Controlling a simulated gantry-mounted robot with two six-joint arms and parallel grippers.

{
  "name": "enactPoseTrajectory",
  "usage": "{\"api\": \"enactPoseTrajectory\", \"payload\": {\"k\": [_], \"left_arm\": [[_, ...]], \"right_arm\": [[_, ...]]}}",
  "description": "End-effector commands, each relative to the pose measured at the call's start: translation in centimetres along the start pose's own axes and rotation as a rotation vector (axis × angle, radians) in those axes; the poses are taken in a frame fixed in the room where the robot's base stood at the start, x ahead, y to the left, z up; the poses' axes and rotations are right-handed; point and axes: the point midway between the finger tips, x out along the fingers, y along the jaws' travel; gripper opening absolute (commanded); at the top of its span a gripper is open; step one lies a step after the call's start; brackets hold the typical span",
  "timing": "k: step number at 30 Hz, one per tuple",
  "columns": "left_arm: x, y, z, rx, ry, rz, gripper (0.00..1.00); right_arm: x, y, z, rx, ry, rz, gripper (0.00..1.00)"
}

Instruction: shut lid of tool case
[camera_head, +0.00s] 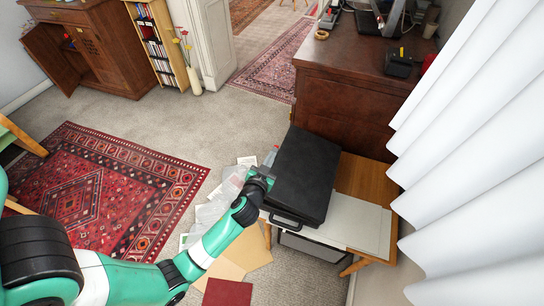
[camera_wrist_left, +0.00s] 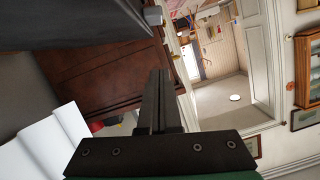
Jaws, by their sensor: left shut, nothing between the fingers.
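The black tool case (camera_head: 303,178) sits on a low bench, its handle toward the near side. Its lid looks down over the case in the head view; I cannot tell whether a small gap remains. My left gripper (camera_head: 268,166) is at the case's left side, close to it; contact cannot be made out. In the left wrist view the shut fingers (camera_wrist_left: 158,100) hold nothing. A dark surface with a metal fitting, likely part of the case (camera_wrist_left: 75,22), fills the upper left there. My right gripper is in neither view.
The bench (camera_head: 368,222) has bare surface right of the case. A dark wooden cabinet (camera_head: 345,95) stands behind it, and white curtains (camera_head: 470,160) hang at right. Papers and clear packaging (camera_head: 212,208) lie on the floor left of the bench, near a red patterned rug (camera_head: 95,190).

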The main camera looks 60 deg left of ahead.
Motion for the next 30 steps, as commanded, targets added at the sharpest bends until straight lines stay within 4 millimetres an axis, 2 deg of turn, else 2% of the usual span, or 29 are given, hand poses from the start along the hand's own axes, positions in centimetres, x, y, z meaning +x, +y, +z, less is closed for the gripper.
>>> {"api": "enactPoseTrajectory", "payload": {"k": [1,7,9,14,26,30], "left_arm": [[1.3,0.0,0.3,0.000,0.000,-0.004,0.00],[5.6,0.0,0.3,-0.001,0.000,-0.003,0.00],[5.8,0.1,2.0,0.002,-0.002,-0.001,0.00],[6.1,0.0,3.6,0.001,-0.001,-0.001,0.00],[6.2,0.0,3.9,0.000,0.000,0.000,0.00],[6.3,0.8,4.3,-0.011,0.003,0.015,0.00]], "right_arm": [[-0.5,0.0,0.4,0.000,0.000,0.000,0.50],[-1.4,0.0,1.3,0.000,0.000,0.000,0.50],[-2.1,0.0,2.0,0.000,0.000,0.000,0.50],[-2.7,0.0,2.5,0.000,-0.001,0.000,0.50],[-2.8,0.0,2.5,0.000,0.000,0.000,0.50],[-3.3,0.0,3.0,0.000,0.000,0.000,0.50]]}}
